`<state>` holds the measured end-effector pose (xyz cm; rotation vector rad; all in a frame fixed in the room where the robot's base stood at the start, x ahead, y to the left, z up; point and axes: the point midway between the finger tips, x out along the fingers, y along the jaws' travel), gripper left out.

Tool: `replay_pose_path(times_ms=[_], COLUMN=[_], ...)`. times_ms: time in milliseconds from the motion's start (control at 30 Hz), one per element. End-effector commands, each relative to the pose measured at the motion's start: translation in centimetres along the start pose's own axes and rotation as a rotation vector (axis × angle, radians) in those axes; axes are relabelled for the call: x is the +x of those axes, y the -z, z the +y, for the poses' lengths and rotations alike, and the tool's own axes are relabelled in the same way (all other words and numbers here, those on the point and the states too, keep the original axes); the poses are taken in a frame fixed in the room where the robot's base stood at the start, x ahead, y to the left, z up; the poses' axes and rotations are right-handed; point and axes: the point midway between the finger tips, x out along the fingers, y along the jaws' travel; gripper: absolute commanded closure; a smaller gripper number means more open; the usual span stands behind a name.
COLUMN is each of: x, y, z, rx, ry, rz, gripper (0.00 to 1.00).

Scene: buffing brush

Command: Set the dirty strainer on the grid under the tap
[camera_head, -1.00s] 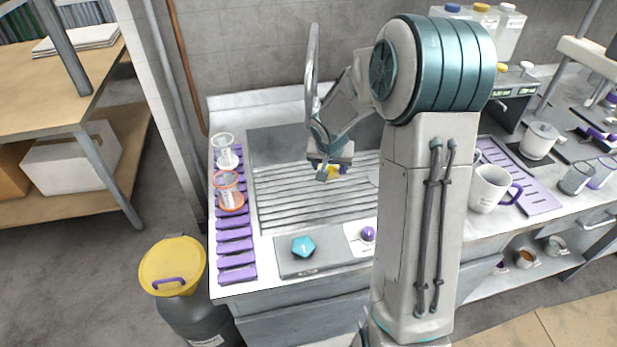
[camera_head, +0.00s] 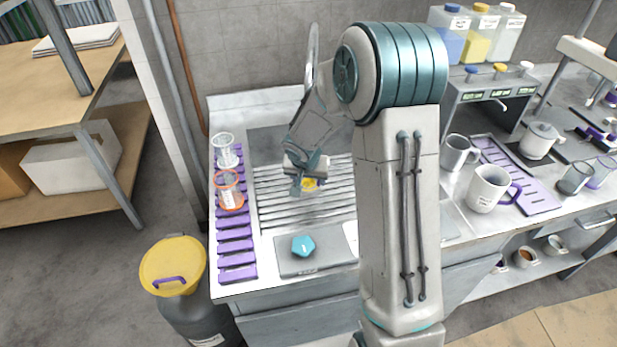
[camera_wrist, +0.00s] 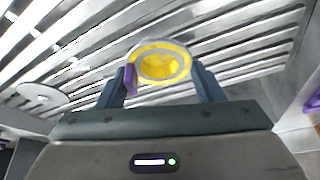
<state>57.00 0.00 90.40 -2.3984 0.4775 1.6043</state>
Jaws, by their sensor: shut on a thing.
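The strainer (camera_wrist: 160,62) is a round yellow-rimmed piece with a yellowish inside. My gripper (camera_wrist: 160,85) is shut on it, with one finger on each side and a purple part at the left finger. The tap (camera_head: 312,50) rises at the back of the grid, partly hidden by my arm.
A teal pentagonal piece (camera_head: 303,246) lies on a grey plate (camera_head: 312,266) in front. Mugs (camera_head: 489,188) stand to the right. A yellow-lidded bin (camera_head: 172,262) is at the lower left.

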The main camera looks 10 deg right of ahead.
Motion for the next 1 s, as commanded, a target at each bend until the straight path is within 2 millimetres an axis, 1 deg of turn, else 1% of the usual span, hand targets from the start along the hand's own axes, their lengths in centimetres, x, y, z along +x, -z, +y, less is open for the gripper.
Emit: replay_pose_path(times_ms=[67,100,167,467,600,667,767,1000], x=[0.3,0.2,0.2,0.1,-0.5,-1.3,-3.1,-8.0], y=[-0.1,-0.1,-0.1,0.0,0.1,0.2,0.2,0.2], z=[0.0,0.0,0.0,0.0,0.0,0.0,0.0,0.0], rx=[0.0,0.001,0.0,0.0,0.0,0.002,0.002,0.002], ry=[0.0,0.0,0.0,0.0,0.001,0.002,0.002,0.001], rz=[0.0,0.0,0.0,0.0,0.002,0.004,0.005,0.005], gripper=[0.61,0.33,0.17,0.17,0.17,0.17,0.17,0.17])
